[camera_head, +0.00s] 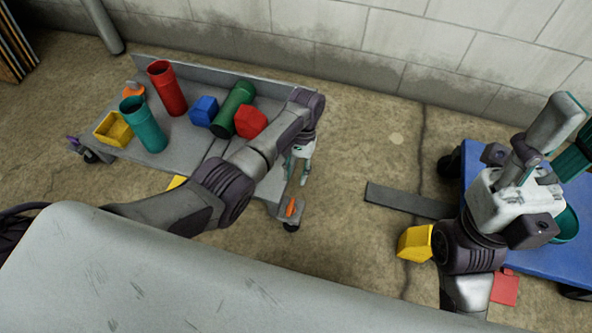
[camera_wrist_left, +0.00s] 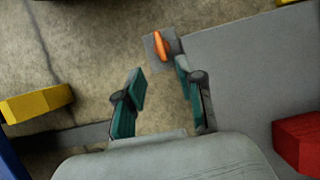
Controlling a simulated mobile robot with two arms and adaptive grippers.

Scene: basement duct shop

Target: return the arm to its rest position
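My left arm reaches across the grey cart (camera_head: 180,158) from the left in the head view. My left gripper (camera_head: 297,172) points down at the cart's right edge, beside the red block (camera_head: 251,121). In the left wrist view its two teal fingers (camera_wrist_left: 161,80) stand apart with nothing between them. My right arm (camera_head: 468,262) is folded up over the blue cart at the right.
The grey cart holds a red tube (camera_head: 167,89), a teal tube (camera_head: 144,125), a green tube (camera_head: 233,108), a blue block (camera_head: 204,111) and a yellow bin (camera_head: 113,129). A yellow block (camera_head: 415,243) is near my right arm. A blue cart (camera_head: 480,157) stands right.

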